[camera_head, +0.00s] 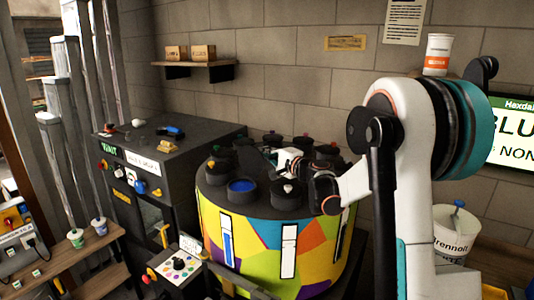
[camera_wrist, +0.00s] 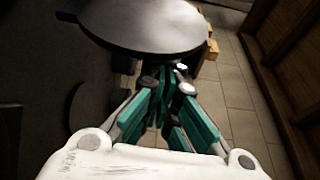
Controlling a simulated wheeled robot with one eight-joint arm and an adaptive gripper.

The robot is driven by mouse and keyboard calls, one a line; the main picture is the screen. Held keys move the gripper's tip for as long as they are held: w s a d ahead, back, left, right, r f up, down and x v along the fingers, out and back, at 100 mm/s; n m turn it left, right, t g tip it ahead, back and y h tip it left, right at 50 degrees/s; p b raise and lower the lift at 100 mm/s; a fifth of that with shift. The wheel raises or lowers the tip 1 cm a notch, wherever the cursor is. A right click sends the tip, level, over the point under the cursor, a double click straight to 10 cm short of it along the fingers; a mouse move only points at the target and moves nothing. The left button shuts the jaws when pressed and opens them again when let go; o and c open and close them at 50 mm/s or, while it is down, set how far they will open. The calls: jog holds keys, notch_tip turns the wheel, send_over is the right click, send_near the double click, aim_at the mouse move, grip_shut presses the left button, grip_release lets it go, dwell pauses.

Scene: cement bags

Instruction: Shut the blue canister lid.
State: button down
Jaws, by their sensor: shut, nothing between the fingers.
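The blue canister (camera_head: 241,186) is a short black cylinder on the near side of a drum top, with blue showing inside its round top. My gripper (camera_head: 268,156) is over the drum, behind and to the right of the blue canister and apart from it. Its fingertips are small and partly hidden among dark canisters. In the wrist view, the teal fingers of my gripper (camera_wrist: 168,72) are together and empty. A dark round disc (camera_wrist: 145,22) lies just beyond the fingertips; I cannot tell whether it is the blue canister's lid or whether the fingers touch it.
Several other black canisters (camera_head: 285,194) ring the top of the multicoloured drum (camera_head: 262,240). A dark machine cabinet (camera_head: 165,150) stands to the left. A control box (camera_head: 180,265) is at the front. A white bucket (camera_head: 455,235) stands at right.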

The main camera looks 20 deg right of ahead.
aim_at(260, 154)
jog(key=shift+a, duration=0.1)
jog(key=s+a+n+b, duration=0.1)
jog(key=a+r+n+b, duration=0.1)
jog(key=s+a+t, duration=0.1)
jog(key=a, duration=0.1)
jog(key=shift+s+r+n+y+b, duration=0.2)
jog(key=shift+s+n+y+b, duration=0.1)
jog(key=shift+s+n+b, duration=0.1)
jog(key=a+n, duration=0.1)
jog(key=s+a+n+b, duration=0.1)
jog(key=n, duration=0.1)
jog(key=s+a+n+t+y+b, duration=0.1)
jog(key=shift+f+n, duration=0.35)
jog(key=shift+n, duration=0.05)
jog(key=shift+s+a+f+b, duration=0.35)
jog(key=shift+a+b, duration=0.15)
jog(key=shift+b, duration=0.15)
jog(key=shift+w+d+r, duration=0.1)
jog(key=shift+r, duration=0.1)
